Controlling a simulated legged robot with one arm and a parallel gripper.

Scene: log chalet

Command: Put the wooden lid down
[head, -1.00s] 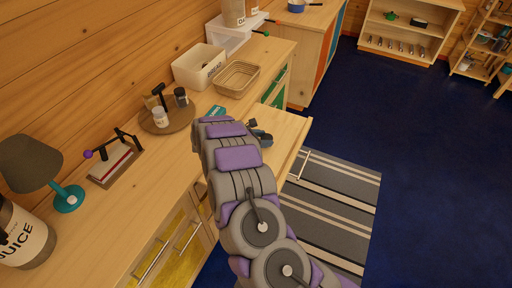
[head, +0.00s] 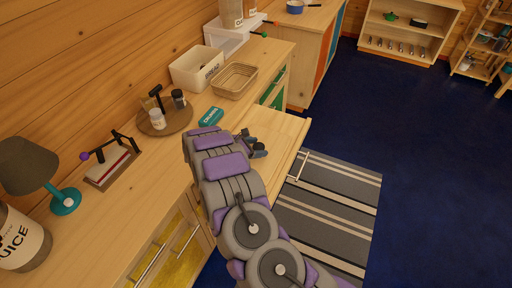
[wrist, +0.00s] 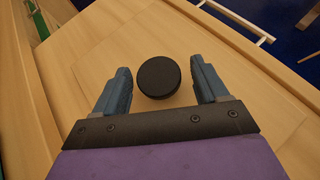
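My gripper (wrist: 161,82) is open, with its two blue-grey fingers on either side of a round black knob (wrist: 158,77). In the wrist view there is a gap between the knob and each finger. Pale wooden boards, which appear to include the wooden lid (wrist: 110,45), lie beneath the knob. In the head view my gripper (head: 252,143) is over the pale wooden top of the pulled-out drawer (head: 285,130), with the dark knob (head: 259,149) at its fingers. My arm hides part of the drawer, and the lid's outline is hard to tell from the surrounding wood.
A striped rug (head: 330,205) lies beside the drawer. The blue floor is clear.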

